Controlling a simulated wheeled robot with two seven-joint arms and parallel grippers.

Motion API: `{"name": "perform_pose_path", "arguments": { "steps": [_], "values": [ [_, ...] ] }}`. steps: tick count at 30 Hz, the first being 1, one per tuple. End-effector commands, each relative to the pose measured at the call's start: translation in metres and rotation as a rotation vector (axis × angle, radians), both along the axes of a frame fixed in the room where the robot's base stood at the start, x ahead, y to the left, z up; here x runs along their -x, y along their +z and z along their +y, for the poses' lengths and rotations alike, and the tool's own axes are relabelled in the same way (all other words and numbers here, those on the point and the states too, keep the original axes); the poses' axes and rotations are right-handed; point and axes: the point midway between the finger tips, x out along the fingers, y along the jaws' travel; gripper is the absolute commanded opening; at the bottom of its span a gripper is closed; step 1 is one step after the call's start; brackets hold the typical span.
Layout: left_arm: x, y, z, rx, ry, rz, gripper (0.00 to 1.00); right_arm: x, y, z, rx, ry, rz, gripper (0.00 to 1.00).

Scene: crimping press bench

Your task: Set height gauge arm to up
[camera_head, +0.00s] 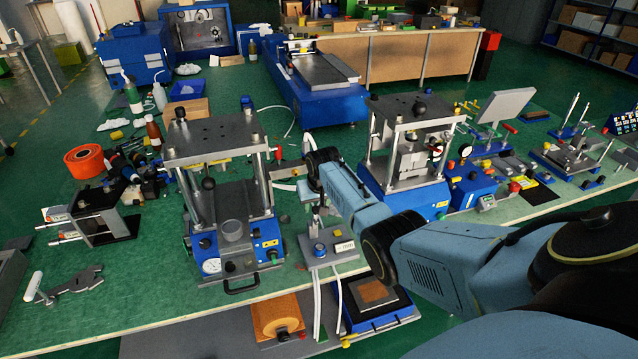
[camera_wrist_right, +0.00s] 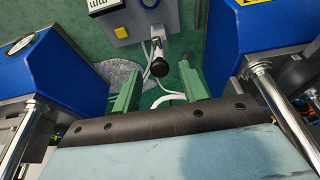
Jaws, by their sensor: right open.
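A press (camera_head: 215,133) stands left of the gauge and another (camera_head: 412,110) stands right of it. Their blue housings (camera_wrist_right: 55,75) flank my right gripper closely. White cables (camera_wrist_right: 168,98) run below the fingers.

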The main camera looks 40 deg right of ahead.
Motion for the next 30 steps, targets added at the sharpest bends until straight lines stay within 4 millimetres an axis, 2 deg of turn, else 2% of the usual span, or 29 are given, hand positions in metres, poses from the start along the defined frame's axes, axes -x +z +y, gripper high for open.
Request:
{"name": "perform_pose_path", "arguments": {
  "steps": [1,6,15,21,30],
  "values": [
    [0.000,0.006,0.000,0.000,0.000,0.000,0.36,0.003,0.009,0.001,0.001,0.001,-0.001,0.43],
    [0.000,0.013,0.000,0.000,0.000,0.001,0.36,0.010,0.035,0.004,0.001,0.000,-0.003,0.43],
    [0.001,0.017,0.000,0.000,0.000,0.001,0.36,0.022,0.074,0.009,0.000,-0.001,-0.003,0.43],
    [0.001,0.018,0.000,0.000,0.001,0.001,0.36,0.026,0.084,0.011,-0.001,-0.001,-0.001,0.43],
    [0.001,0.018,0.000,0.000,0.001,0.002,0.36,0.026,0.085,0.011,0.000,-0.001,-0.001,0.43]
  ]
}}
